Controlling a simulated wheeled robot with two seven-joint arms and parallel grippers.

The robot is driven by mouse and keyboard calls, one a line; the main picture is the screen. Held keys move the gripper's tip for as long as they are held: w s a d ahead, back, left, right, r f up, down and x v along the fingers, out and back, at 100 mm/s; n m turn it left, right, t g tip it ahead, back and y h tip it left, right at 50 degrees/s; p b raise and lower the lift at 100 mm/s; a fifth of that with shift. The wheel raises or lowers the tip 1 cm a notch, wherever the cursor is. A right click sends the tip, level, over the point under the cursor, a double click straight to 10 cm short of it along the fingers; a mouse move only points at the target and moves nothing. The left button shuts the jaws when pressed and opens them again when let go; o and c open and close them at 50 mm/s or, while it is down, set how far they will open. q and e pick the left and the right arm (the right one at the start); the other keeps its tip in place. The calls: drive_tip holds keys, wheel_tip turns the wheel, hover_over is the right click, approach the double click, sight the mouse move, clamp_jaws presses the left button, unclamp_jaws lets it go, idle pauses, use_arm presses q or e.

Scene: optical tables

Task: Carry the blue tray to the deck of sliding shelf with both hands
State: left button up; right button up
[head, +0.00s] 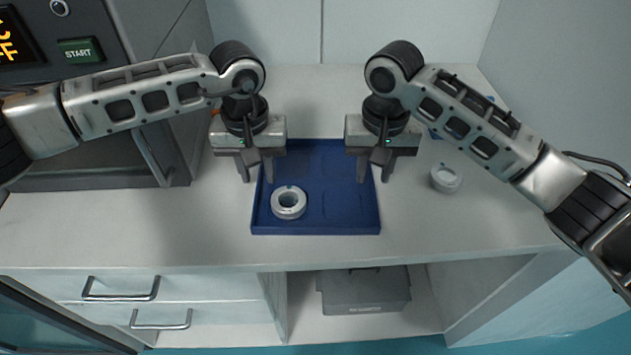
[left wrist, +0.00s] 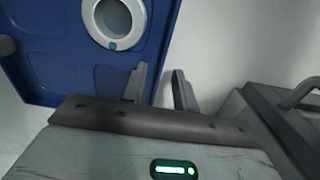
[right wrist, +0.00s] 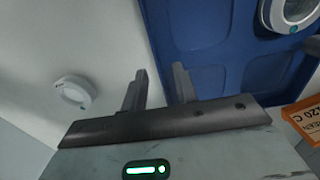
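The blue tray (head: 345,222) lies flat on the white worktop, with a pale ring-shaped part (head: 288,215) in its front left area. My left gripper (head: 256,179) is over the tray's left wall, fingers apart on either side of it; the left wrist view shows the tray edge (left wrist: 168,45) between them. My right gripper (head: 373,179) is likewise over the right wall, and the right wrist view shows that edge (right wrist: 150,35) between open fingers. Neither gripper is shut on the wall. I cannot make out the sliding shelf in these views.
Another pale ring (head: 445,179) stands on the worktop right of the tray. A grey machine with a START button (head: 80,50) and a door handle stands at left. Drawers (head: 200,288) and a grey box (head: 365,290) are below. The worktop front is clear.

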use_arm(q)
drive_tip(key=shift+f, duration=0.3)
use_arm(e)
drive_tip(key=shift+f, duration=0.3)
use_arm(q)
clamp_jaws()
use_arm(e)
clamp_jaws()
use_arm(q)
drive_tip(key=shift+r, duration=0.15)
use_arm(e)
drive_tip(key=shift+r, duration=0.15)
